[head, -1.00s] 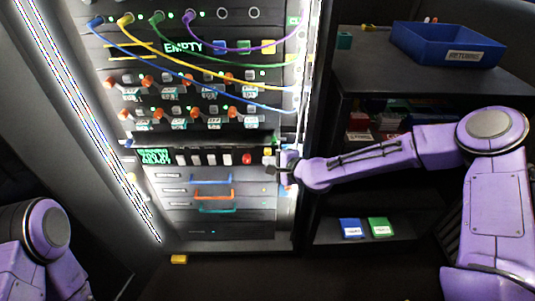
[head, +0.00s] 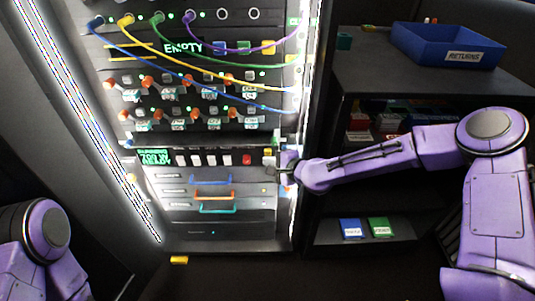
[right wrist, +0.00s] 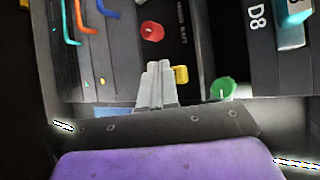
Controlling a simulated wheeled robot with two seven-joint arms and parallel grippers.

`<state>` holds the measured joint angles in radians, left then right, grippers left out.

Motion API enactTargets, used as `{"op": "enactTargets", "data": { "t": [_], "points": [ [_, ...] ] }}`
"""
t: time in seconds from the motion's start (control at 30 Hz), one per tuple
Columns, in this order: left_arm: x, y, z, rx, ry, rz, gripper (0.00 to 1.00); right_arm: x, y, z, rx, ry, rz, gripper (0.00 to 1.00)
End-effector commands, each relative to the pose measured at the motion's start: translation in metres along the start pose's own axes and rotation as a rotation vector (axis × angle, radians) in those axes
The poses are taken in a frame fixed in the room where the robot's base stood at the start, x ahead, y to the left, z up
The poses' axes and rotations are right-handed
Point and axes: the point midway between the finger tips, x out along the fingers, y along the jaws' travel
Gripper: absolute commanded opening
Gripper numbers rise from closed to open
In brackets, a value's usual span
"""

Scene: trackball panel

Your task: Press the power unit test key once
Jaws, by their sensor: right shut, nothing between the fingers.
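The power unit (head: 206,158) is a dark panel low in the rack, with a green-lit display (head: 155,157), several white keys (head: 196,160), a red key (head: 246,159) and a yellow key (head: 268,153). I cannot read which is the test key. My right gripper (head: 272,170) is at the panel's right end, just below the yellow key. In the right wrist view its shut, empty fingers (right wrist: 157,72) are beside the yellow key (right wrist: 181,74), with the red key (right wrist: 152,31) beyond. Contact cannot be told. My left gripper is out of view.
Drawers with blue, orange (head: 214,195) and teal handles lie below the panel. Cables and several orange-ended switches are above. A green knob (right wrist: 222,88) is close right of my fingers in the wrist view. A shelf with a blue returns tray (head: 445,46) stands right.

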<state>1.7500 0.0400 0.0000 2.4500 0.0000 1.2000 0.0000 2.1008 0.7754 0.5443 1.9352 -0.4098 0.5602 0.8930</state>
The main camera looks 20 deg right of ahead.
Motion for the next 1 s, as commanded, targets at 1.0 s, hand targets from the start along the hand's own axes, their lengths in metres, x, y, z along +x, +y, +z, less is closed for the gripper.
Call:
{"op": "enactTargets", "data": {
  "t": [1.0],
  "points": [
    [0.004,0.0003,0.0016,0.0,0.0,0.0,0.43,0.0059,-0.0039,-0.0042,0.001,0.0,0.0,0.0]
  ]
}}
